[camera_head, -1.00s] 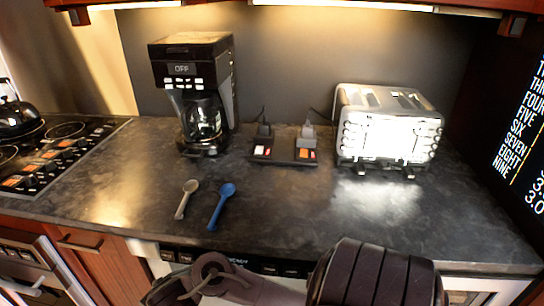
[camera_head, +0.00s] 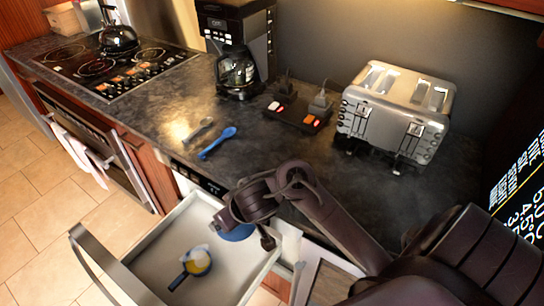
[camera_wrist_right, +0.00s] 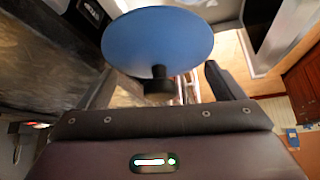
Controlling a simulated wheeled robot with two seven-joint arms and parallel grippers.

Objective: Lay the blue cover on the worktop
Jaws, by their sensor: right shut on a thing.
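The blue cover is a round disc with a dark knob, large in the right wrist view (camera_wrist_right: 158,42) and partly hidden under my right gripper in the head view (camera_head: 238,233). My right gripper (camera_head: 246,226) is shut on the cover's knob, which sits between the fingers in the wrist view (camera_wrist_right: 160,85). It holds the cover over the far right part of the open drawer, beside the worktop's front edge. The dark stone worktop (camera_head: 240,165) lies behind the gripper. My left gripper is not in view.
On the worktop are a blue spoon (camera_head: 218,142), a grey spoon (camera_head: 199,129), a coffee maker (camera_head: 238,45), a switch strip (camera_head: 296,115) and a toaster (camera_head: 395,110).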

